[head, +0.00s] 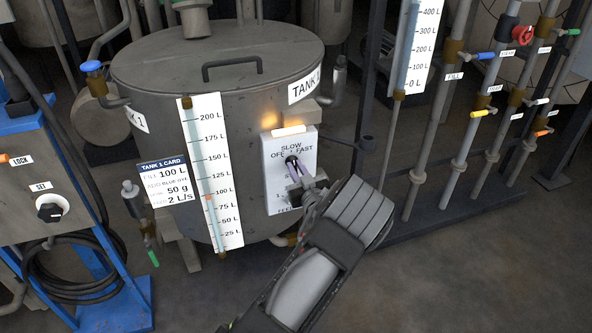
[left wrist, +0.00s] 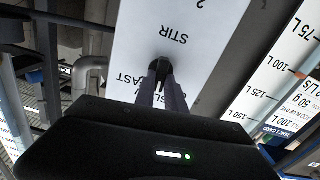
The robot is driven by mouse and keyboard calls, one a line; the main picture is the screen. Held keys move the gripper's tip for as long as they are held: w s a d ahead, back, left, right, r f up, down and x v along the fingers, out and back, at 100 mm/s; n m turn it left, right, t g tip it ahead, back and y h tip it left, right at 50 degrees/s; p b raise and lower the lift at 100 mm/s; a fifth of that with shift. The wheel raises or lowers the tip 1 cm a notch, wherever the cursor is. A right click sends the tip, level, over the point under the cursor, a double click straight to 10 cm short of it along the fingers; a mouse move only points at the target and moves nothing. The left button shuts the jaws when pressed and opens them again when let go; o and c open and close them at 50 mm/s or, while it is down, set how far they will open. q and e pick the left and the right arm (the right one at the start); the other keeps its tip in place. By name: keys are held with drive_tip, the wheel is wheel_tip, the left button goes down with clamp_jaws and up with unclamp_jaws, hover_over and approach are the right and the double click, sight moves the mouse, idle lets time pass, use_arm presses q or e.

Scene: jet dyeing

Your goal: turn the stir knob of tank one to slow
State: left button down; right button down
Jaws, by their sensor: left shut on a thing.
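Tank one (head: 150,75) is a grey lidded vessel with TANK 1 labels. On its front is a white stir panel (head: 276,199) marked SLOW at the top, OFF at the left and FAST at the right. The small black stir knob (head: 290,160) sits below these words; it also shows in the left wrist view (left wrist: 161,65) under the upside-down word STIR. My left gripper (head: 293,168) is shut on the knob, its fingers (left wrist: 162,80) on both sides of it. The fingers hide much of the knob, so I cannot tell its setting. My right gripper is not in view.
A lit lamp bar (head: 289,131) glows above the panel. A level scale (head: 212,170) and a tank card (head: 163,182) are left of it. Pipes with coloured valves (head: 482,112) stand at the right. A blue-framed control box (head: 35,190) is at the left.

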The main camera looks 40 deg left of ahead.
use_arm(q)
drive_tip(key=shift+m, duration=0.5)
drive_tip(key=c, duration=1.4)
unclamp_jaws()
drive_tip(key=shift+d, duration=0.1)
drive_tip(key=v, duration=0.7)
drive_tip(key=shift+s+d, duration=0.2)
drive_tip(key=shift+d, duration=0.1)
